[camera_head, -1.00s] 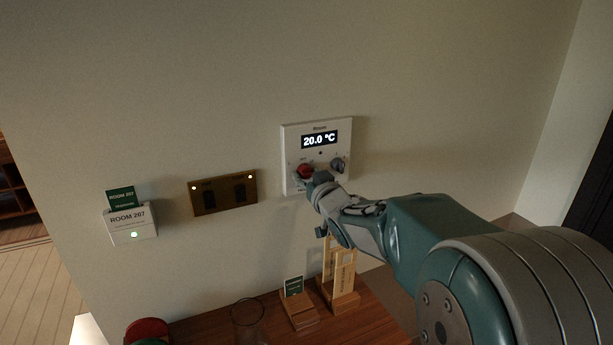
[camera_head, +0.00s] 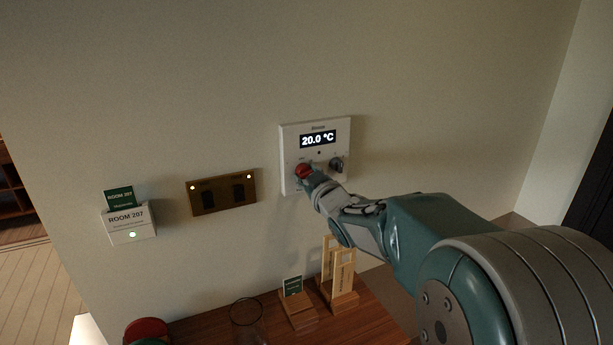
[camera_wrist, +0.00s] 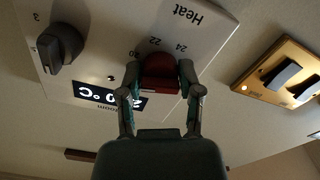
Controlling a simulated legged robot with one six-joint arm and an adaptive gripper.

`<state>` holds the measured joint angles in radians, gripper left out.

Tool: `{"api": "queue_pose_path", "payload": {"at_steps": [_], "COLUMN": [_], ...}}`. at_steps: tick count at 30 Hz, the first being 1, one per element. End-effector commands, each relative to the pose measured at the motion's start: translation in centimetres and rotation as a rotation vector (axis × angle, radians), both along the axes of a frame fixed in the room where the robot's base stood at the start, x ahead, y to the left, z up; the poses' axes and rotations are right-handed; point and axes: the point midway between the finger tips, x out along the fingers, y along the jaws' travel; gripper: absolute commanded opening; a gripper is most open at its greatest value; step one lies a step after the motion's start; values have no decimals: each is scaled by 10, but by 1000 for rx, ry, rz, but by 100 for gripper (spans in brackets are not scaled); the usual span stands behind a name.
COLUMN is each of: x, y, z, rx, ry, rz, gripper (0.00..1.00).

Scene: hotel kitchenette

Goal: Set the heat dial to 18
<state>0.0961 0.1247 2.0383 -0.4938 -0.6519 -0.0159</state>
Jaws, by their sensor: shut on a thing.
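The white wall thermostat (camera_head: 287,150) shows "20.0 °C" on its dark display (camera_head: 318,139). Its red heat dial (camera_head: 303,171) is at the lower left of the panel in the head view. In the wrist view the red heat dial (camera_wrist: 160,72) sits between both fingers of my gripper (camera_wrist: 160,75), under the word "Heat", with 22 and 24 legible beside it. My gripper is shut on the dial's sides. The dial's pointer mark is hidden. A dark grey fan knob (camera_head: 336,164) is to its right; it also shows in the wrist view (camera_wrist: 62,45).
A brass switch plate (camera_head: 221,192) is on the wall to the left, with a Room 207 card holder (camera_head: 131,226) beyond it. Below, the wooden counter (camera_head: 225,322) holds a glass (camera_head: 247,318), a small green sign (camera_head: 292,286) and a wooden stand (camera_head: 340,280).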

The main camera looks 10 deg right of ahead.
Motion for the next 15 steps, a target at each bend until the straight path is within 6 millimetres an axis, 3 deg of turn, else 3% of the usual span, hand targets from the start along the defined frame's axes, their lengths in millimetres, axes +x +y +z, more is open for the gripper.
{"api": "queue_pose_path", "payload": {"at_steps": [15], "x": [0], "y": [1], "z": [1], "rx": [-361], "ry": [-73], "rz": [4], "gripper": [0]}}
